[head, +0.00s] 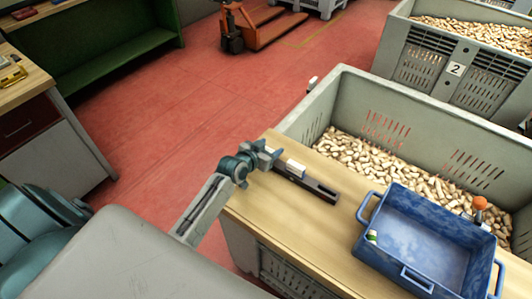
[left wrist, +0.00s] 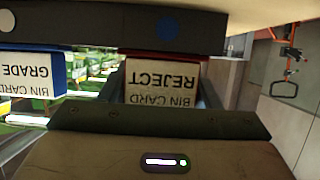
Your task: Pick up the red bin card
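The red bin card (left wrist: 165,82), white with a red edge and reading REJECT BIN CARD upside down, stands at the dark rack (left wrist: 100,27) in the left wrist view. My left gripper (head: 268,155) is at the left end of the dark rack (head: 318,191) on the wooden top. Its fingers (left wrist: 165,92) look spread, one on each side of the red card; I cannot tell whether they touch it. In the head view the gripper hides the red card. A blue-edged card reading GRADE (left wrist: 32,75) stands beside it. My right gripper is not in view.
A blue tray (head: 368,204) with handles sits on the wooden top (head: 300,233), right of the rack. An orange knob (head: 480,203) shows at the tray's far side. The red floor (head: 170,120) is open at left.

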